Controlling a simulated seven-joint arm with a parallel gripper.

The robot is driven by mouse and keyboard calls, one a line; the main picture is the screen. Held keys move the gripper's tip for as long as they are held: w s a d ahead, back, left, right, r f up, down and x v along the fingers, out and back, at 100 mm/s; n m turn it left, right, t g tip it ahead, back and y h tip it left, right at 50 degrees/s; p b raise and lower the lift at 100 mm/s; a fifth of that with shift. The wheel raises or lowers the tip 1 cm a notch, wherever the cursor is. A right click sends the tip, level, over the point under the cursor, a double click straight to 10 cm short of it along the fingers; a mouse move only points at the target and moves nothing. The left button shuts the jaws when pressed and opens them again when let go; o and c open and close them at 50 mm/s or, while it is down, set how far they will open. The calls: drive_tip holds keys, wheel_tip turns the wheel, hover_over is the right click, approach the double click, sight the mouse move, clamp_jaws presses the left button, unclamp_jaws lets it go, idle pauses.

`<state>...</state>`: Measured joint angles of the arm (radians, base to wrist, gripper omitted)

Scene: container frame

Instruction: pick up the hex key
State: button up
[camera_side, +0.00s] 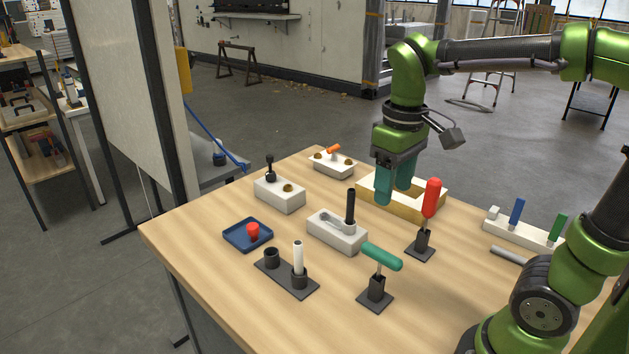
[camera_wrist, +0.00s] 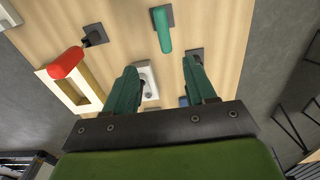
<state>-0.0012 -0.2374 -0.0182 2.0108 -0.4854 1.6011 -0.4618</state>
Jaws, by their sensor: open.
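The tool that looks like the hex key has a green T-shaped handle (camera_side: 382,256) on a thin metal shaft. It stands upright in a black holder (camera_side: 375,293) near the table's front edge. In the wrist view its green handle (camera_wrist: 162,30) is at the top, beyond my fingertips, and hides most of the shaft. My gripper (camera_side: 393,195) is open and empty, with teal fingers pointing down. It is behind the hex key in the side view, above the table by the wooden frame. In the wrist view my gripper (camera_wrist: 160,68) has its fingers apart.
A red-handled screwdriver (camera_side: 431,198) stands upright between my gripper and the hex key's area. A wooden frame (camera_side: 435,206), a pale block with a black peg (camera_side: 337,231), a dark plate with a white peg (camera_side: 298,257) and a blue tray (camera_side: 237,239) are nearby.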

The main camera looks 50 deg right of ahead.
sight(382, 251)
drive_tip(key=f, duration=1.1)
drive_tip(key=shift+s+a+f, duration=0.1)
drive_tip(key=shift+s+f, duration=0.1)
drive_tip(key=shift+s, duration=0.15)
drive_tip(key=shift+w+a+f, duration=0.15)
drive_tip(key=shift+w+f, duration=0.05)
drive_tip(key=shift+f, duration=1.15)
drive_tip(key=shift+w+a+f, duration=0.1)
drive_tip(key=shift+w+f, duration=0.1)
drive_tip(key=shift+f, duration=1.15)
drive_tip(key=shift+c, duration=0.3)
clamp_jaws()
